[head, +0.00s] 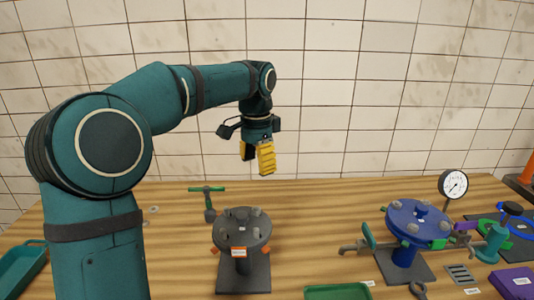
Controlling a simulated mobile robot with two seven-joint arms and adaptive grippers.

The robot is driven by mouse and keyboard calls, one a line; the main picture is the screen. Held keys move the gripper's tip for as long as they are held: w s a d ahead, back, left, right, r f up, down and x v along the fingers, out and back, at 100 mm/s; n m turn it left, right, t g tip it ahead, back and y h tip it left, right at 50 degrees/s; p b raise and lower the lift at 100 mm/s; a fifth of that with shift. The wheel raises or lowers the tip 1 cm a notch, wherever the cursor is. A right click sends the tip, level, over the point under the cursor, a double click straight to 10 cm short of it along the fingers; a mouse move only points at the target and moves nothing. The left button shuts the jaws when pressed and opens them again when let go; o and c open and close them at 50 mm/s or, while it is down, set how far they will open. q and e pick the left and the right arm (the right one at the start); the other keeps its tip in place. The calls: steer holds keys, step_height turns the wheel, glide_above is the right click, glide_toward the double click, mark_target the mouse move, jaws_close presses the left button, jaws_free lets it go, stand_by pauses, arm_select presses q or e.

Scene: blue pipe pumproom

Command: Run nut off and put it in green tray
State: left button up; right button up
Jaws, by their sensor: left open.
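My left gripper (258,160) is open and empty, pointing down in the air above the back of the table. It hangs above and behind a grey round flange (241,233) on a stand, which has several studs or nuts on top and an orange tag. A blue flange (417,224) on a second stand at the right also carries grey nuts and green parts. I cannot tell which nut is meant. The green tray (338,292) lies at the front edge, cut off by the picture. My right gripper is not in view.
A teal tray (22,265) is at the far left. A grey valve with green handle (207,200) stands beside the grey flange. Bare wood lies between the flanges.

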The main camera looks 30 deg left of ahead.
mark_target(257, 207)
arm_select(q)
step_height(257, 207, down, 14)
steer(key=b, duration=0.3)
steer(key=shift+s+r+b, duration=0.15)
steer(key=shift+b, duration=0.2)
steer(key=shift+c, duration=0.2)
jaws_close()
